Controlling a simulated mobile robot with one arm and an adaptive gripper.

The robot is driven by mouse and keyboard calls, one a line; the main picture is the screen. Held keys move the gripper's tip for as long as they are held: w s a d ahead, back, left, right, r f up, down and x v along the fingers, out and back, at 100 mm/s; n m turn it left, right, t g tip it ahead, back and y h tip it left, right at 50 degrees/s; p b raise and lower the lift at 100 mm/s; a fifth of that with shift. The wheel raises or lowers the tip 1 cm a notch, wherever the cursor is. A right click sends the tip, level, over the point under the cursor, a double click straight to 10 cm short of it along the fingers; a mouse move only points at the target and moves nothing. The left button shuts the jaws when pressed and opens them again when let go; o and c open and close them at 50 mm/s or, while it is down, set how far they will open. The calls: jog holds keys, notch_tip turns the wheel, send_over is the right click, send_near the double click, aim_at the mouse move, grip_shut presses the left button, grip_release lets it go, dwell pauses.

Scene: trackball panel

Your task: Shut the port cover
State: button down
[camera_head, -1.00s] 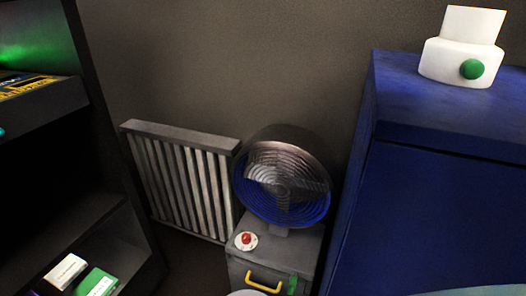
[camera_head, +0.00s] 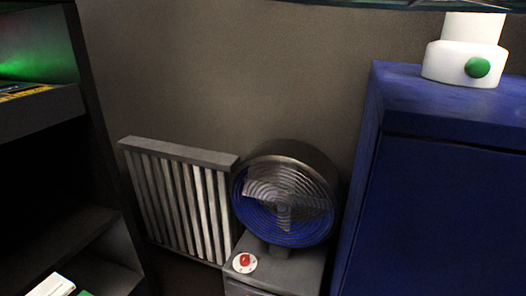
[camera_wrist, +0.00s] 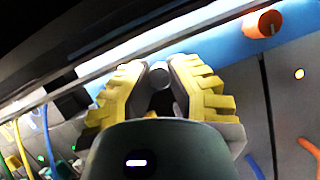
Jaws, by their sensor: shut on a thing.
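In the wrist view my gripper (camera_wrist: 160,80) has its yellow padded fingers closed around a small grey round piece (camera_wrist: 160,72), like a knob or handle end. The piece lies in front of a light blue panel strip (camera_wrist: 215,46). A long pale bar (camera_wrist: 165,37) runs slantwise just beyond the fingertips. I cannot tell which of these parts is the port cover, nor how far it is open. My gripper does not show in the head view.
In the wrist view an orange knob (camera_wrist: 263,23) sits right of my gripper, with coloured cables (camera_wrist: 47,135) at left. The head view shows a fan (camera_head: 284,200), a radiator (camera_head: 180,198), a blue cabinet (camera_head: 440,200) and a dark shelf (camera_head: 60,235).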

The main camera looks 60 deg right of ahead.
jog(key=shift+a+f, duration=0.1)
jog(key=shift+f, duration=0.05)
jog(key=c, duration=1.4)
grip_release()
jog(key=shift+o, duration=1.4)
jog(key=shift+w+a, duration=0.1)
jog(key=shift+a, duration=0.05)
jog(key=s+a+r, duration=0.1)
jog(key=s+a, duration=0.1)
jog(key=s, duration=1)
jog(key=shift+r, duration=0.25)
